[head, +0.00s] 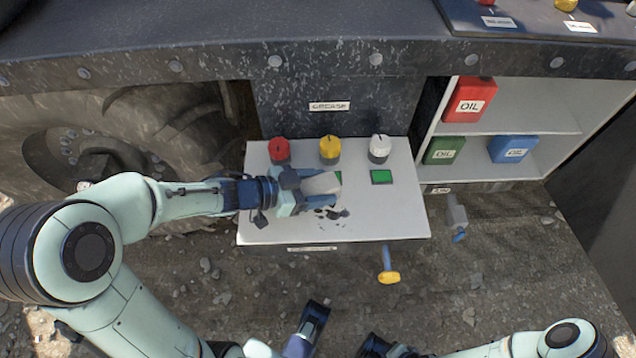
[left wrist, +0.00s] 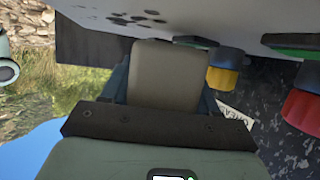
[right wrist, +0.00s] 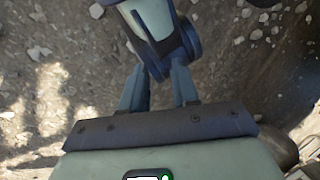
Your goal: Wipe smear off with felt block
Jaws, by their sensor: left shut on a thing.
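A grey felt block (head: 322,183) is held between the fingers of my left gripper (head: 318,186), over the pale panel (head: 400,215). In the left wrist view the felt block (left wrist: 165,75) sits between the two fingers. The dark smear (head: 330,213) is a patch of spots on the panel just below the block; it also shows in the left wrist view (left wrist: 137,18). A gap between block and panel cannot be judged. My right gripper (right wrist: 159,66) has its fingers apart, with nothing between them, away from the panel.
A red knob (head: 280,150), a yellow knob (head: 330,149) and a white knob (head: 379,148) stand along the panel's back. A green button (head: 381,177) is at right; another is partly hidden by the block. Oil cans (head: 470,100) stand on shelves at right.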

